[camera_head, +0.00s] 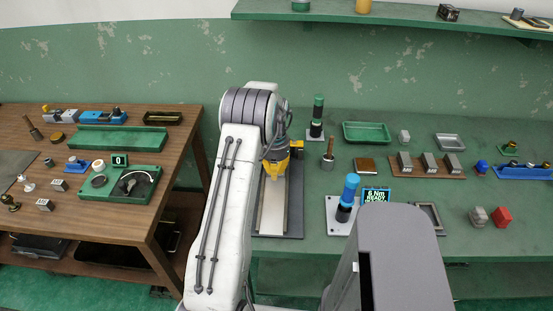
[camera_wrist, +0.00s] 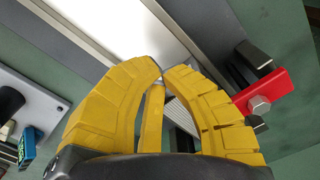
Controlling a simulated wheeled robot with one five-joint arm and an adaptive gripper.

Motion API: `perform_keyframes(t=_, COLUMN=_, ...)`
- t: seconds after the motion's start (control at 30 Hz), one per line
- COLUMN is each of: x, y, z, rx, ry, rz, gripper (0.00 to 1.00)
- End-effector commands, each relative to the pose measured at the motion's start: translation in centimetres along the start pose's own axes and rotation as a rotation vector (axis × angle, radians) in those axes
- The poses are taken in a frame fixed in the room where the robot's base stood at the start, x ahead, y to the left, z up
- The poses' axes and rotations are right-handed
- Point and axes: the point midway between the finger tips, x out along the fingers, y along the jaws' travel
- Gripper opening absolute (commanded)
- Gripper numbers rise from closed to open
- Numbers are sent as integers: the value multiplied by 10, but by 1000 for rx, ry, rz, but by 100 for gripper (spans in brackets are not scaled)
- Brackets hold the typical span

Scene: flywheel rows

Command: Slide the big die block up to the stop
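My gripper (camera_wrist: 162,70) has yellow ribbed fingers. Their tips meet or nearly meet, with nothing visibly held between them. In the head view my gripper (camera_head: 275,172) hangs over the far end of a long pale metal track (camera_head: 272,207) on a dark base. In the wrist view the bright track (camera_wrist: 120,22) passes behind the fingertips, and a grey ribbed surface (camera_wrist: 182,116) shows between the fingers.
A blue-topped tool (camera_head: 348,192) stands on a light plate right of the track, beside a small display (camera_head: 376,195). A wooden-handled tool (camera_head: 328,158) stands nearby. A rack of small blocks (camera_head: 428,165) and a green tray (camera_head: 366,132) lie further right.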

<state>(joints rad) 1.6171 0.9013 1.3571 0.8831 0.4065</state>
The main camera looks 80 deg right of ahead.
Motion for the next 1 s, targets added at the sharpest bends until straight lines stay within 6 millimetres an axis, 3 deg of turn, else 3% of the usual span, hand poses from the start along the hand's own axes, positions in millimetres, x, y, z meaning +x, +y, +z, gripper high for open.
perform_keyframes(t=0.53, x=-1, y=-9, z=-16, rx=0, ry=9, rz=-4, gripper=0)
perform_keyframes(t=1.0, x=0, y=2, z=4, rx=0, ry=5, rz=-2, gripper=0)
